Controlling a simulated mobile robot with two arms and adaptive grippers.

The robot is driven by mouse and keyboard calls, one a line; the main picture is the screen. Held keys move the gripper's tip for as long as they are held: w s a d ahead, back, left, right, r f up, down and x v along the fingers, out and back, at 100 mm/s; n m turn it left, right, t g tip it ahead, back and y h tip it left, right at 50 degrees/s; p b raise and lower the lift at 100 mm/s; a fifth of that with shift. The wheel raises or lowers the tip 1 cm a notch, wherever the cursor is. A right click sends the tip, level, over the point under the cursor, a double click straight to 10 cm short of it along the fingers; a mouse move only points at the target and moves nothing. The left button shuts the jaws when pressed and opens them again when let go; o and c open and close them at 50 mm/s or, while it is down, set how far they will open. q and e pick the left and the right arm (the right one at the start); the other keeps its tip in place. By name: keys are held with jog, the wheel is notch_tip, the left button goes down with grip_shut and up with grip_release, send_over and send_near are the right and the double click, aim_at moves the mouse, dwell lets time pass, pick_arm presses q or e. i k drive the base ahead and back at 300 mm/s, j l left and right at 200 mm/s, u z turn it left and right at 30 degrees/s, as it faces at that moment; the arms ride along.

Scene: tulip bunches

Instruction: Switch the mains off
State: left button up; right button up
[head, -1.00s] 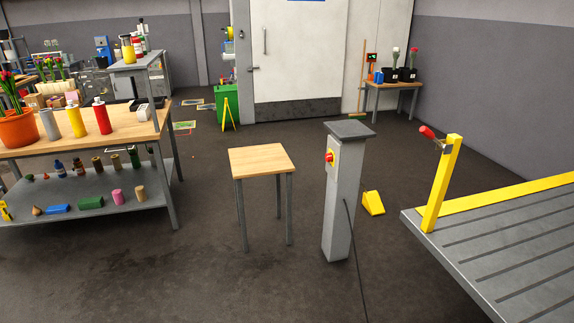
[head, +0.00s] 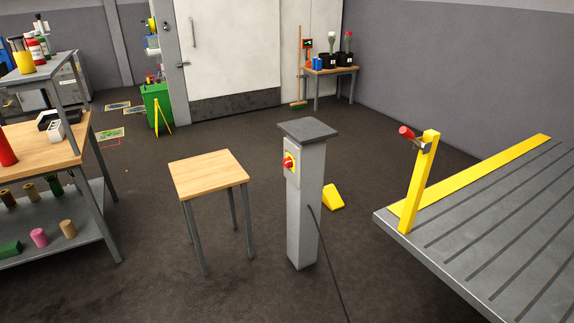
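A grey post (head: 309,205) with a dark square cap stands upright on the floor near the middle of the head view. On its left face is a pale switch box with a red rotary knob on a yellow plate, the mains switch (head: 289,162). The knob's exact setting is too small to tell. A dark cable runs from the post down to the floor. Neither of my grippers is in view, and nothing touches the switch.
A small wooden-topped table (head: 209,174) stands just left of the post. A workbench (head: 42,150) is at the left edge. A grey ribbed platform (head: 490,230) with a yellow post and red-handled lever (head: 407,133) is at right. A yellow wedge (head: 333,197) lies behind the post. Floor in front is clear.

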aim_at(287, 161)
jog(key=z, duration=0.4)
jog(key=i+j+z, duration=0.2)
jog(key=j+z, duration=0.2)
jog(key=j, duration=0.15)
jog(key=i+j+z, duration=0.25)
jog(key=j+z, duration=0.2)
jog(key=j, duration=0.25)
